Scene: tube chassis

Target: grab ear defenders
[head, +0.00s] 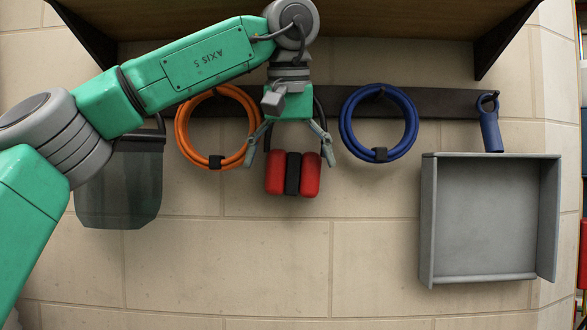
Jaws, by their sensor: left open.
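The red and black ear defenders (308,175) hang against the wall below the dark rail, in the middle of the head view. Their two red cups show; most of the headband is hidden behind my gripper. My left gripper (292,160) is in front of them, its fingers open and spread to either side around the upper part of the cups. I cannot tell whether the fingers touch the cups. My right gripper is not in view.
An orange coil (181,140) hangs close left of the gripper and a blue coil (345,125) to the right. A dark translucent visor (120,190) hangs far left. A blue tool (491,130) and a grey tray (480,278) are at right. A wooden shelf (400,18) overhangs above.

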